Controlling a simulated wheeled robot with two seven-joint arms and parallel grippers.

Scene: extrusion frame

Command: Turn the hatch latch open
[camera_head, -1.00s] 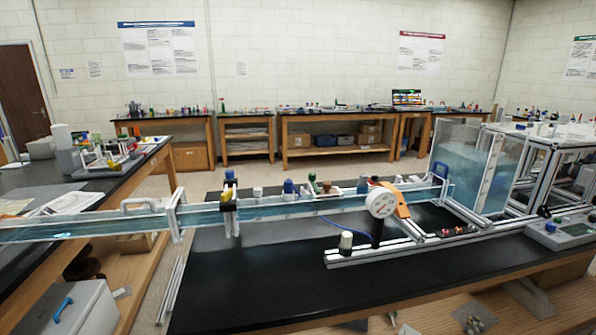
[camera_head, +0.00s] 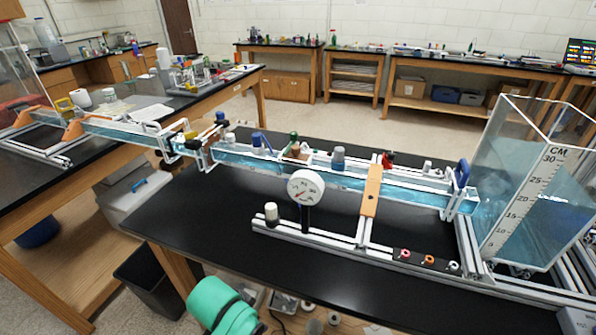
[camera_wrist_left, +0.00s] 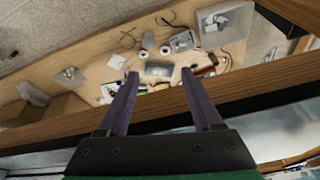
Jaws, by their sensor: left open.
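I cannot make out a hatch or its latch in either view. My left gripper (camera_wrist_left: 160,74) shows in the left wrist view with two dark purple fingers spread apart and nothing between them. It points down past a wooden table edge (camera_wrist_left: 85,113) toward a low wooden shelf (camera_wrist_left: 105,60) with loose parts. In the head view a teal part of my arm (camera_head: 222,305) shows at the bottom, in front of the black table; the fingers are hidden there. My right gripper is in neither view.
A long water channel (camera_head: 235,158) on aluminium rails crosses the black table (camera_head: 215,225). A round gauge (camera_head: 305,188) stands before it. A clear water tank (camera_head: 525,190) is at the right. A black bin (camera_head: 150,278) and a grey box (camera_head: 128,200) stand left.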

